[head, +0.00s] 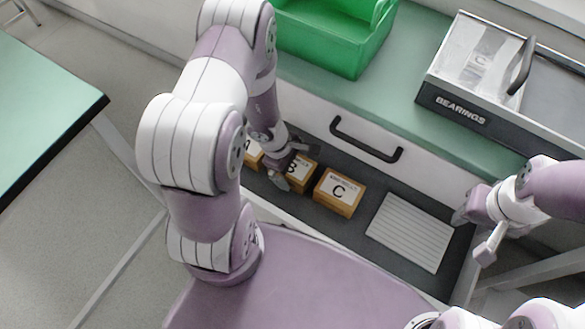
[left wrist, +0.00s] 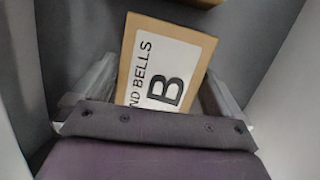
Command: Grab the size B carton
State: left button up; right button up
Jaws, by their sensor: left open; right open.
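The size B carton (head: 306,172) is a small brown box with a white label, in the open drawer between cartons A and C. In the left wrist view the B carton (left wrist: 170,65) lies between the two fingers, its label reading B. My left gripper (head: 289,172) is open at the B carton, with the fingers (left wrist: 160,95) on either side of it; whether they touch it I cannot tell. Carton C (head: 340,192) sits just right of it. Carton A (head: 252,153) is partly hidden behind my left arm. My right gripper (head: 478,232) is open and empty, at the right of the drawer.
The drawer (head: 372,178) has a dark floor, with a ribbed white panel (head: 410,231) at its right. A black handle (head: 366,139) is on the white front behind. A green bin (head: 340,45) and a bearings case (head: 461,110) stand on the green counter above.

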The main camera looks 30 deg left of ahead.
pick_arm(q)
jog(key=shift+f, duration=0.15)
jog(key=c, duration=1)
jog(key=shift+c, duration=0.2)
